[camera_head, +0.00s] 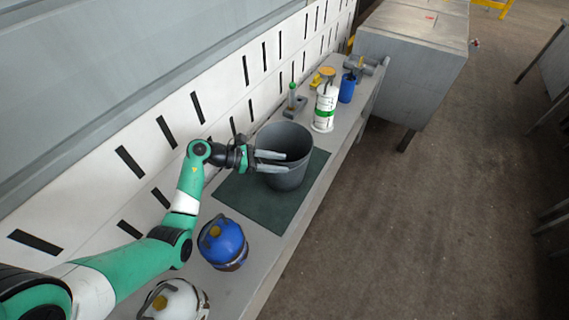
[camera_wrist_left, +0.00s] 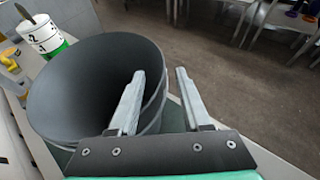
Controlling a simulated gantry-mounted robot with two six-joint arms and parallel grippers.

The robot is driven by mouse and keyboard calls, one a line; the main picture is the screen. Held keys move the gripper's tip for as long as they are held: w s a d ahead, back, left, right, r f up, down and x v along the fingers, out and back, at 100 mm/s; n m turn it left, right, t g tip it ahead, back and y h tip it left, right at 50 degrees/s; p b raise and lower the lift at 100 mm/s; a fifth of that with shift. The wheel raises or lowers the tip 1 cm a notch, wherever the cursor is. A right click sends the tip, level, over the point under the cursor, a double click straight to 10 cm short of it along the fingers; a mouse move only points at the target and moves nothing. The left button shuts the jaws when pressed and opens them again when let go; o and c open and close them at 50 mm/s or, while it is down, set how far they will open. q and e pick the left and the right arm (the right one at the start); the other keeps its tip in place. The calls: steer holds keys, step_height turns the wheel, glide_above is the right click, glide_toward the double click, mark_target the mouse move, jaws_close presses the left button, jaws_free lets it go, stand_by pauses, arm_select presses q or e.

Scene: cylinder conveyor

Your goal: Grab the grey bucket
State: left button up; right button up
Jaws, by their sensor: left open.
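The grey bucket (camera_head: 290,178) stands upright and empty on a dark green mat (camera_head: 235,198) on the long bench. In the left wrist view the bucket (camera_wrist_left: 85,85) fills the left half, its round opening facing the camera. My left gripper (camera_head: 287,162) reaches in from the left and is open at the bucket's near side. In the left wrist view the gripper (camera_wrist_left: 160,73) has one finger over the bucket's opening and the other outside the wall, with the rim between them. I cannot tell whether either finger touches it. My right gripper is not in view.
A blue gas canister (camera_head: 222,243) and a white one (camera_head: 172,302) stand on the bench (camera_head: 262,262) nearer the camera. Beyond the bucket are a white-and-green cylinder (camera_head: 325,105), a blue cup (camera_head: 347,88) and small tools. A slotted white wall panel (camera_head: 222,92) runs along the left.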

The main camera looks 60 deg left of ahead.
arm_select(q)
steer(key=shift+w+d+f, duration=0.25)
steer(key=shift+w, duration=0.4)
steer(key=c, duration=0.7)
jaws_close()
